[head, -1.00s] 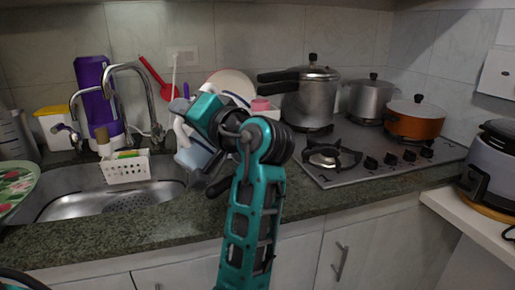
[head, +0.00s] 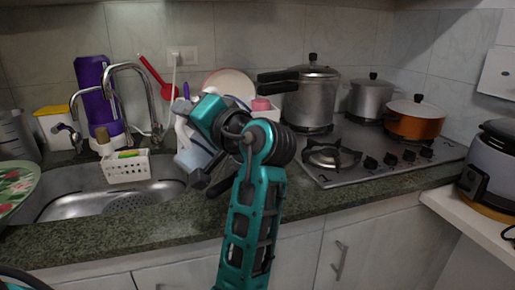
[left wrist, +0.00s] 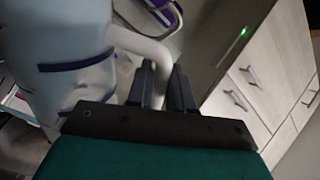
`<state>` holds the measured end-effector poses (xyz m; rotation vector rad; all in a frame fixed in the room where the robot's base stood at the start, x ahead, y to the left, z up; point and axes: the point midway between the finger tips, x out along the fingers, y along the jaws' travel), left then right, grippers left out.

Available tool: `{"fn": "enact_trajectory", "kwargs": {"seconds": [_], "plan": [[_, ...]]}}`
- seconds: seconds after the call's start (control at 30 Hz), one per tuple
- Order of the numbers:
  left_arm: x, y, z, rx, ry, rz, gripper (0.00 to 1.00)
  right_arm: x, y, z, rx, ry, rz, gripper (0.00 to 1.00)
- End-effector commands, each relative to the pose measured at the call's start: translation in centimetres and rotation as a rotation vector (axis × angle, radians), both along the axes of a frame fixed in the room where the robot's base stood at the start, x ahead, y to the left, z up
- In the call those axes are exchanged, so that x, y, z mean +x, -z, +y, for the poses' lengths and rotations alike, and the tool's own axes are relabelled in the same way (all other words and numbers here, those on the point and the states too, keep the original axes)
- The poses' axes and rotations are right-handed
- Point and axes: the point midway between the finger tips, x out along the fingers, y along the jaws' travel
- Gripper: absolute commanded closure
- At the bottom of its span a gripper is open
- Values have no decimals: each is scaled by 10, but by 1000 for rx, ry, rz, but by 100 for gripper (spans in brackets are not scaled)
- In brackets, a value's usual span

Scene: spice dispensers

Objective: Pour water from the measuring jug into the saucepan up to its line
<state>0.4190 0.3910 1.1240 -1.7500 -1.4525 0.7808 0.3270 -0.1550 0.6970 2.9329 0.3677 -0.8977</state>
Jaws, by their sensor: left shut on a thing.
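My left gripper (left wrist: 162,88) is shut on the white handle of the measuring jug (left wrist: 68,85). The jug is a pale body with dark blue bands, filling the left of the left wrist view. In the head view the pale blue-grey jug (head: 191,160) shows only in part, beside my teal wrist, above the counter near the sink's right edge. Its spout and water level are hidden. I cannot tell which vessel is the saucepan; no fill line shows. My right gripper is not in view.
The sink (head: 95,202) lies at the left, with a white caddy (head: 127,170) at its back edge. A pressure cooker (head: 308,100), a steel pot (head: 370,100) and an orange pot (head: 414,122) stand on the stove (head: 335,178). A dish pile behind my wrist is partly hidden.

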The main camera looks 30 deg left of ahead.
Motion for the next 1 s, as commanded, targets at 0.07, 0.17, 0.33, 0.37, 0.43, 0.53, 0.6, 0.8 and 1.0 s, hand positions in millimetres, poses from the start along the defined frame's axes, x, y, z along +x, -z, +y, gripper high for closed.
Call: {"fn": "enact_trajectory", "kwargs": {"seconds": [0.07, 0.17, 0.33, 0.37, 0.43, 0.53, 0.6, 0.8, 1.0], "plan": [[0, -2, 0, 4, 1, 1, 100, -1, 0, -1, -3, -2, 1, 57], [1, -1, 0, 6, 1, 9, 100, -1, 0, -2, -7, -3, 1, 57], [2, -1, -1, 8, 0, 23, 100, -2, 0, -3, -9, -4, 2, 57], [2, 0, -1, 8, 0, 25, 100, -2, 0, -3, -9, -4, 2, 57], [2, 0, -1, 9, 0, 31, 100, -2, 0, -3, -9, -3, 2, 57], [3, 0, -1, 11, 0, 38, 100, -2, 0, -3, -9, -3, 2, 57], [3, 0, -1, 12, 0, 43, 100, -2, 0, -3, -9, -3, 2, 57], [4, 1, -1, 13, 0, 51, 100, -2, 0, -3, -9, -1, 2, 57], [4, 1, -1, 14, 0, 58, 100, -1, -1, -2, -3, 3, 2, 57]]}}
